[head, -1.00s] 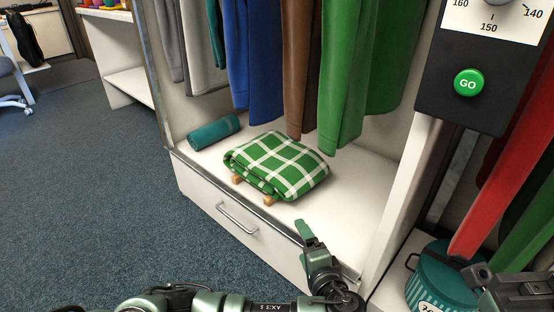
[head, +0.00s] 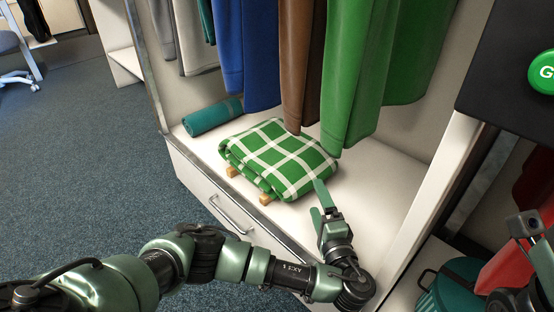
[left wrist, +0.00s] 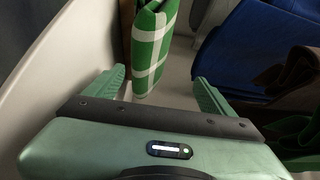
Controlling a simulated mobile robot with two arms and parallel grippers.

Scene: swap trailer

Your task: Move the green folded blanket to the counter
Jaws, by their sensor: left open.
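The green folded blanket (head: 278,158) has a white check and lies on the white wardrobe shelf (head: 375,190), raised on small wooden blocks (head: 265,198). My left gripper (head: 320,200) is open at the blanket's near right corner, its fingers pointing toward it. In the left wrist view the blanket (left wrist: 152,45) stands ahead, between the directions of the two open fingers (left wrist: 160,88); nothing is held. Part of my right arm shows at the lower right edge, but I cannot make out its fingertips. I cannot identify the counter in these views.
Hanging clothes, such as a green garment (head: 365,75) and a brown one (head: 296,60), hang close above the blanket. A rolled teal towel (head: 212,116) lies left of it. A drawer with a handle (head: 230,215) is below. A teal bin (head: 455,285) stands at the lower right.

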